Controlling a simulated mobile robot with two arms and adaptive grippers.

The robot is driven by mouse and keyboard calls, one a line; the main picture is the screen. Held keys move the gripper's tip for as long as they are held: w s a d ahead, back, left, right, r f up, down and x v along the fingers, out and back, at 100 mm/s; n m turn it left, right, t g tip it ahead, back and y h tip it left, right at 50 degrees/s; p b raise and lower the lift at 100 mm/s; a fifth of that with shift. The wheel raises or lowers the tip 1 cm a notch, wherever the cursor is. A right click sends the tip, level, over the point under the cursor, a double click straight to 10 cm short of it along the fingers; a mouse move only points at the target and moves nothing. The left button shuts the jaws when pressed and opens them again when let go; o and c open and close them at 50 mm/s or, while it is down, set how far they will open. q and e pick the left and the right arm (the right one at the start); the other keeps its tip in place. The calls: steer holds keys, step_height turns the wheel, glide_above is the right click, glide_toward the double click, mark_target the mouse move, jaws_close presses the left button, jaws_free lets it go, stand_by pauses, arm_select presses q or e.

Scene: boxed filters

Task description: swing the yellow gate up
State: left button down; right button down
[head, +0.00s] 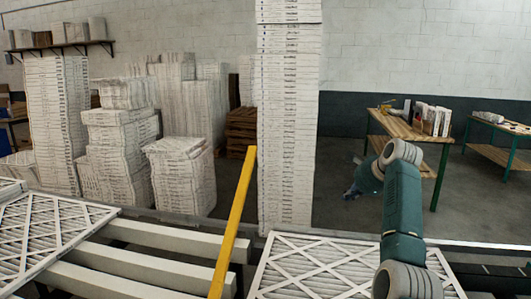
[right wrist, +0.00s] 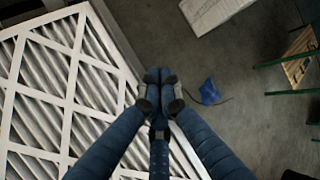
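The yellow gate (head: 233,220) shows in the head view as a long yellow bar. It rises steeply from the bottom edge, leaning a little to the right, and stands in front of the filter stacks. My right gripper (head: 351,191) is well to the right of the bar, apart from it, small and partly hidden at the end of my arm. In the right wrist view my right gripper (right wrist: 159,75) has its fingertips together with nothing seen between them. The yellow bar is not in that view. My left gripper is in neither view.
A pleated filter (head: 310,265) lies right of the bar, and another filter (head: 50,230) lies at left beside pale rails (head: 150,270). A tall stack (head: 288,120) stands behind. A workbench (head: 405,130) is at right. A blue thing (right wrist: 208,92) lies on the floor.

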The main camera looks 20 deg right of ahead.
mark_target(252, 147)
steer(key=w+a+r+n+t+y, duration=0.1)
steer(key=a+r+y, duration=0.2)
steer(key=a+r, duration=0.6)
steer(key=w+a+r+n+y, duration=0.2)
steer(key=a+r+y, duration=0.2)
steer(key=a+r, duration=0.55)
steer(key=s+f+x, duration=0.1)
steer(key=x, duration=1)
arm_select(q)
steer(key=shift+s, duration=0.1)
arm_select(e)
steer(key=r, duration=0.1)
steer(key=s+a+r, duration=0.1)
steer(key=s+r, duration=0.1)
steer(key=shift+a+r, duration=0.15)
steer(key=shift+a, duration=0.15)
